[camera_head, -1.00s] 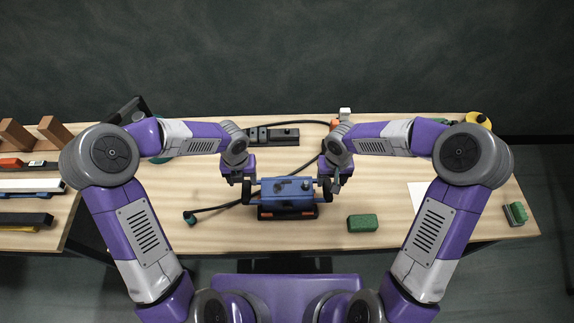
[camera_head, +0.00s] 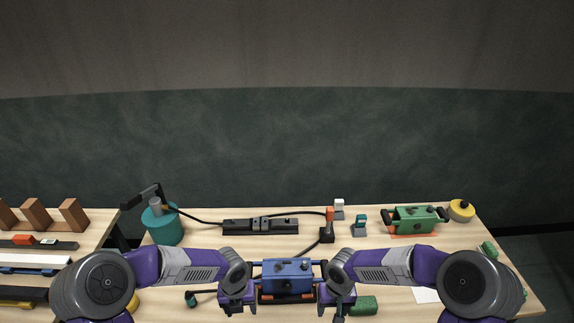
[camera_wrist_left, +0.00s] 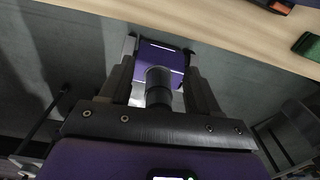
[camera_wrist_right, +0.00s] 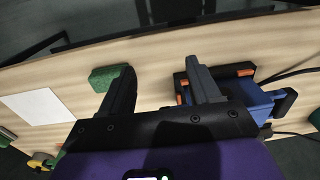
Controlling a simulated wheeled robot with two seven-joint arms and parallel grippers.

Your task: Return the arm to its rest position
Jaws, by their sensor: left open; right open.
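My left gripper (camera_head: 237,304) is open and empty, at the lower left of a blue box-shaped tool with handles (camera_head: 287,274) in the head view. In the left wrist view its spread fingers (camera_wrist_left: 160,75) point past the table's edge, over the floor and a purple part of my own body. My right gripper (camera_head: 338,302) is open at the lower right of the blue tool. In the right wrist view its fingers (camera_wrist_right: 160,72) have bare tabletop between them. The right-hand finger there overlaps the blue tool (camera_wrist_right: 240,98) in the picture; I cannot tell whether they touch.
A green block (camera_head: 363,305) lies beside my right gripper. Behind are a black power strip (camera_head: 260,226), an upright orange-and-black tool (camera_head: 329,225), a green tool (camera_head: 413,219), a teal canister (camera_head: 163,225) and a yellow roll (camera_head: 461,210). A side table with wooden blocks (camera_head: 38,212) stands left.

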